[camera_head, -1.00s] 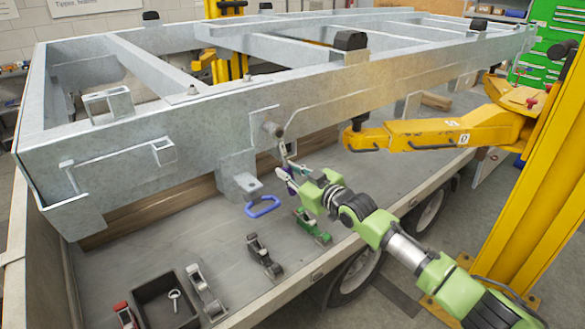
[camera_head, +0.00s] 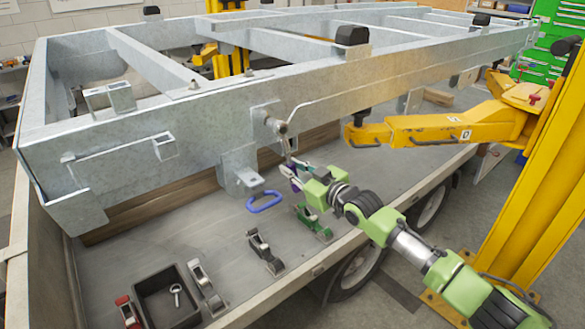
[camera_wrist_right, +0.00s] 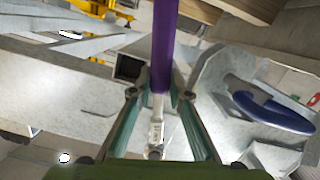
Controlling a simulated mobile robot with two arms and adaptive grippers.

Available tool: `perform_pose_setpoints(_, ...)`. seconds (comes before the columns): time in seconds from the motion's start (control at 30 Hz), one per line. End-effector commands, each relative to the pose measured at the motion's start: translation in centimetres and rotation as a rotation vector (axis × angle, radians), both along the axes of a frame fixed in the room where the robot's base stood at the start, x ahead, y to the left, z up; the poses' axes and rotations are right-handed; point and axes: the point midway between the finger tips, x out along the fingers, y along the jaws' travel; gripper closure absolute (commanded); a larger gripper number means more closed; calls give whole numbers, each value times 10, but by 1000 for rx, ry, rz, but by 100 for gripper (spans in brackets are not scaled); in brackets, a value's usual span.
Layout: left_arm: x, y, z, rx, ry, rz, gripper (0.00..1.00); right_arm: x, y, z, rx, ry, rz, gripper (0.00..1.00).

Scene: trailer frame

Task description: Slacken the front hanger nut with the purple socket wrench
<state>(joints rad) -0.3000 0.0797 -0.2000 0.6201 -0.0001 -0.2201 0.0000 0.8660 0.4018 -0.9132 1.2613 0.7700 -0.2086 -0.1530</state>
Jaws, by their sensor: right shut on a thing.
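The purple socket wrench shows its purple handle (camera_wrist_right: 163,45) between the fingers of my right gripper (camera_wrist_right: 160,88) in the right wrist view, with a metal part below the fingers. In the head view my right gripper (camera_head: 291,179) is shut on the wrench beside the trailer frame (camera_head: 210,128). A grey metal shaft (camera_head: 286,146) runs up from the gripper to the round front hanger fitting (camera_head: 279,126) on the frame's side. The nut is too small to make out, so I cannot tell if the socket is seated on it. My left gripper is not in view.
A blue loop (camera_head: 264,201) lies beside the hanger bracket (camera_head: 239,172). Green (camera_head: 313,222) and black (camera_head: 264,252) clamp-like tools and a dark tray (camera_head: 168,297) with a key-like piece lie on the deck. A yellow lift arm (camera_head: 425,130) reaches in at right.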

Motion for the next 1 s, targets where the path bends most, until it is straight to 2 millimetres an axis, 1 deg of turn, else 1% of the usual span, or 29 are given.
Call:
perform_pose_setpoints(0.03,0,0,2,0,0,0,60,-1,-1,3,2,-3,0,100)
perform_pose_setpoints(0.17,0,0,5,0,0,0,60,-4,-3,4,2,-5,0,100)
perform_pose_setpoints(1.0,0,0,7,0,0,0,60,-10,-7,3,2,-5,0,100)
